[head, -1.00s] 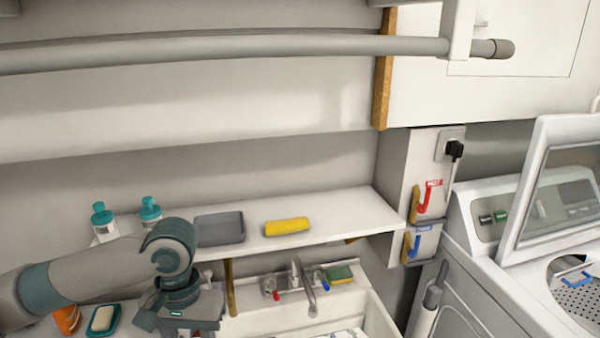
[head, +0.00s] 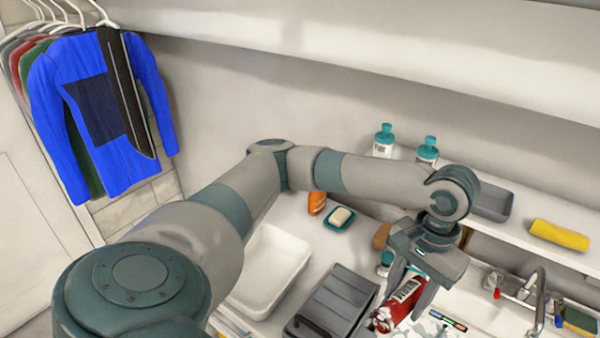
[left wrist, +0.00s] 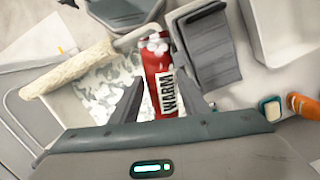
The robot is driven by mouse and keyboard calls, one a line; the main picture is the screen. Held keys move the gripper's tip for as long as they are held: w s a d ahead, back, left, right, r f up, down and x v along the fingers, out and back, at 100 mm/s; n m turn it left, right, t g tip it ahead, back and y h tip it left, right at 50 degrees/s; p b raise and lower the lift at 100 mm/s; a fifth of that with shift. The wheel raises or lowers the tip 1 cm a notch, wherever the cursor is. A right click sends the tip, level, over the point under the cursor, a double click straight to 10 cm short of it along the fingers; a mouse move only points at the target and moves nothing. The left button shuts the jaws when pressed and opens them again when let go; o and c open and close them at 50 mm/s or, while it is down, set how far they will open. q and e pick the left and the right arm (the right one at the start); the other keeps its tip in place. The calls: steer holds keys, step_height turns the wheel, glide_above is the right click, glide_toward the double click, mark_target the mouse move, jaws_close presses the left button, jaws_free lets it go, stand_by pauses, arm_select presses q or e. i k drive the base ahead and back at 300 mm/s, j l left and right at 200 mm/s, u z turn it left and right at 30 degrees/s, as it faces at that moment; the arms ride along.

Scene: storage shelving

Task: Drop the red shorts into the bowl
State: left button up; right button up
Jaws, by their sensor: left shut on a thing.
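My left gripper (head: 407,297) is shut on a red roll with white floral spots and a "WARM" label, which I take to be the red shorts (head: 399,306). The roll also shows between the fingers in the left wrist view (left wrist: 152,57). It is above the sink area, beside a grey ridged board. A white rectangular tub (head: 249,302), possibly the bowl, stands on the counter left of the board. It also shows at upper right in the left wrist view (left wrist: 258,42). My right gripper is not in view.
The grey ridged board (head: 335,303) lies between tub and roll. A soap dish (head: 340,218) and orange bottle (head: 317,202) stand behind the tub. A faucet (head: 539,300) is at right. A shelf holds bottles, a grey tray (head: 492,202) and a yellow roll (head: 559,235).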

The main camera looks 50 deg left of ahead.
mark_target(258, 276)
steer(key=u, duration=1.9)
steer(key=i+j+z, duration=0.1)
